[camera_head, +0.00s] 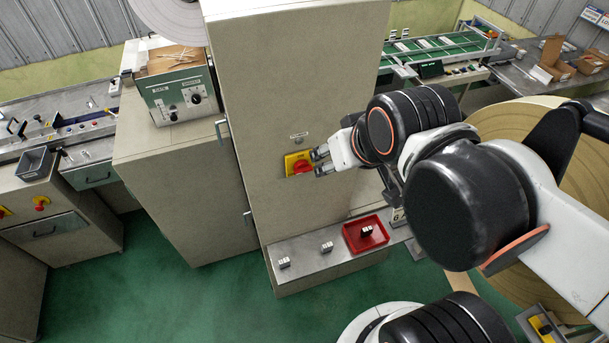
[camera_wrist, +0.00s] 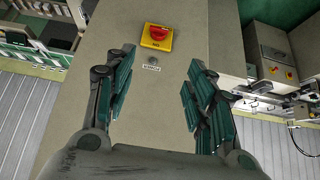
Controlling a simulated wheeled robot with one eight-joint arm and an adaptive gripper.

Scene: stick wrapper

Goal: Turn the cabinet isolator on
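The cabinet isolator is a red rotary handle on a yellow square plate (camera_head: 299,163), on the face of the tall beige cabinet (camera_head: 285,75). In the wrist view, the red handle (camera_wrist: 157,32) and yellow plate (camera_wrist: 147,42) are in plain sight beyond my fingertips. The view looks turned over, as the small label lies below the plate there and above it in the head view. My gripper (camera_head: 320,161) is just right of the isolator in the head view. In the wrist view, its fingers (camera_wrist: 160,65) are spread and empty. Whether a fingertip touches the handle is unclear.
A metal ledge (camera_head: 300,258) below the isolator holds a red tray (camera_head: 352,240) and small pale blocks. A lower cabinet with a control box (camera_head: 180,95) stands at the left. A large tan roll (camera_head: 540,120) is at the right behind my arm. Cabinet handles (camera_head: 222,132) stick out at left.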

